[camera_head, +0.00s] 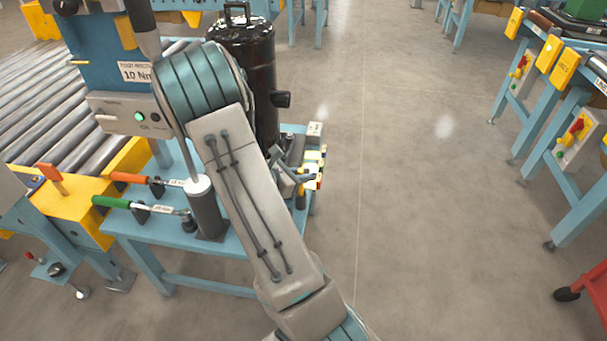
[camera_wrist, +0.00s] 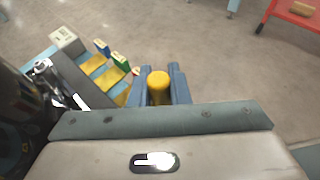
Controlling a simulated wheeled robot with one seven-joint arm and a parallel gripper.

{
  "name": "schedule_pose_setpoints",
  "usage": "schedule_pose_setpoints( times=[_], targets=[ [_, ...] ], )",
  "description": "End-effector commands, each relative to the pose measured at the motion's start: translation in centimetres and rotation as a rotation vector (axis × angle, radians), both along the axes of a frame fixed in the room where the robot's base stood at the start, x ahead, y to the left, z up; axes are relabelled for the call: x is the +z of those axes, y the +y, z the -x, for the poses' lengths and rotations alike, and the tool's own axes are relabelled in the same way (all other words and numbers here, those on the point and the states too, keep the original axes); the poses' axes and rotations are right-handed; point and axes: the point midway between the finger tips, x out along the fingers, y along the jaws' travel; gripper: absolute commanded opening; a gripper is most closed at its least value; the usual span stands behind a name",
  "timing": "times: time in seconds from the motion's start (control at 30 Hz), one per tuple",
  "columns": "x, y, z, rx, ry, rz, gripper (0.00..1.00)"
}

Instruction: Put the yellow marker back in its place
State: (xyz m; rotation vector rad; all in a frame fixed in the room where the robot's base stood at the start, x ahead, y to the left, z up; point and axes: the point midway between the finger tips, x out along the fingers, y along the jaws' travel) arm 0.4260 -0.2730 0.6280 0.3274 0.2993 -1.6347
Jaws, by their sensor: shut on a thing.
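In the wrist view the yellow marker (camera_wrist: 158,86) stands between the two blue fingers of my gripper (camera_wrist: 160,88), which is shut on it. Its rounded yellow end points towards the camera and its lower part is hidden. To its left is a holder with yellow slots (camera_wrist: 112,76), with a blue-ended piece (camera_wrist: 101,47) and a green-ended piece (camera_wrist: 120,60) in it. The marker is beside the near end of this holder; I cannot tell whether they touch. In the head view my gripper (camera_head: 298,180) is small, by the right edge of the blue table (camera_head: 247,262).
A tall black compressor tank (camera_head: 243,70) stands behind my arm. Orange-handled (camera_head: 135,179) and green-handled (camera_head: 113,202) tools lie on the table's left. A small white box (camera_wrist: 66,40) is beyond the holder. The floor right of the table is clear; a red cart (camera_wrist: 294,14) stands farther off.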

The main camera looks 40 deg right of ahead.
Motion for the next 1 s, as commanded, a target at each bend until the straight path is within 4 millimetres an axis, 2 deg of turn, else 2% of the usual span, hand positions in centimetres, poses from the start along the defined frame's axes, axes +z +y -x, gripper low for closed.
schedule_pose_setpoints(
  times=[0.3,0.33,0.4,0.43,0.77,0.87,1.0],
  targets=[
    [-0.7,0.0,0.0,0.0,0.0,0.0,0.0],
    [-0.7,0.0,0.0,0.0,0.0,0.0,0.19],
    [-0.6,0.0,0.0,0.0,0.0,0.0,0.38],
    [-0.6,0.0,0.0,0.0,0.0,0.0,0.41],
    [-0.4,0.3,-0.1,0.002,-0.001,0.0,0.41],
    [0.1,1.3,-0.2,0.002,-0.001,0.0,0.41],
    [1.3,3.9,-0.5,0.006,-0.001,0.0,0.41]
  ],
)
